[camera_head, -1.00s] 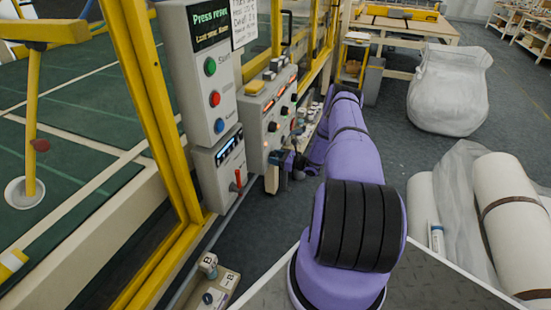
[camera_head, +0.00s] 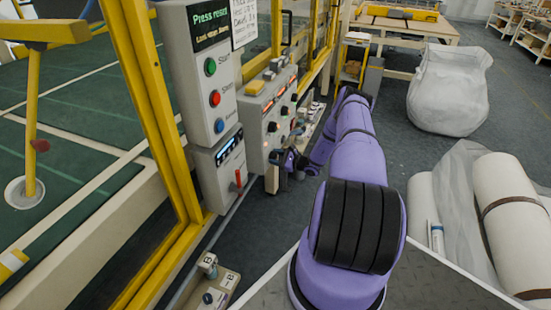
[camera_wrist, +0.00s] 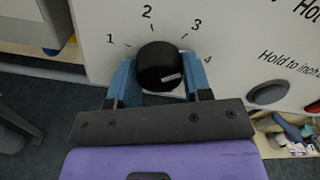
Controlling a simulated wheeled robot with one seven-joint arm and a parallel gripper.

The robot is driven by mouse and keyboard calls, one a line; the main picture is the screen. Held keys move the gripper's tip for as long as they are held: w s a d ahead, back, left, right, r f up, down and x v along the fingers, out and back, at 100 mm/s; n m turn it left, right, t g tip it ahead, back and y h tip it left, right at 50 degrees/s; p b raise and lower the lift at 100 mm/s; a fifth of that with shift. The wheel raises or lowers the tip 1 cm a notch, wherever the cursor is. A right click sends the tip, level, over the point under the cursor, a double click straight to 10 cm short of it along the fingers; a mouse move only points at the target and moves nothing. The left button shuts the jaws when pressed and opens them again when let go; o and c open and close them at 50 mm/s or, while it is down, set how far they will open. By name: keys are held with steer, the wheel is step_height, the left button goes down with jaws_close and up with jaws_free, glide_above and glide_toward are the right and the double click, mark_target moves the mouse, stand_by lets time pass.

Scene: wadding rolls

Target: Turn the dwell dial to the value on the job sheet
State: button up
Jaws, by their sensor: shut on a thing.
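The dial (camera_wrist: 150,58) is a round black knob on a pale panel, with the numbers 1 to 4 around its upper side. Its white mark points right and slightly up, near the 4 and a little below it. My gripper (camera_wrist: 160,72) has one blue finger on each side of the knob and is shut on it. In the head view my gripper (camera_head: 277,158) is at the lower part of the grey control panel (camera_head: 254,125), and the dial is hidden there. The job sheet (camera_head: 243,22) is a white handwritten page, cut by the top edge and too small to read surely.
A control box (camera_head: 205,75) with green, red and blue buttons stands left of the panel, above a red lever (camera_head: 238,180). Yellow guard posts (camera_head: 160,120) stand at left. Grey floor is open beyond my arm.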

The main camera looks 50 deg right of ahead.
steer(key=n, duration=0.4)
steer(key=shift+n, duration=0.3)
stand_by(0.3)
steer(key=o, duration=0.9)
steer(key=shift+s+d, duration=0.1)
steer(key=shift+s, duration=0.05)
steer(key=v, duration=1)
steer(key=shift+s+d, duration=0.1)
steer(key=shift+s, duration=0.1)
steer(key=shift+s+d, duration=0.1)
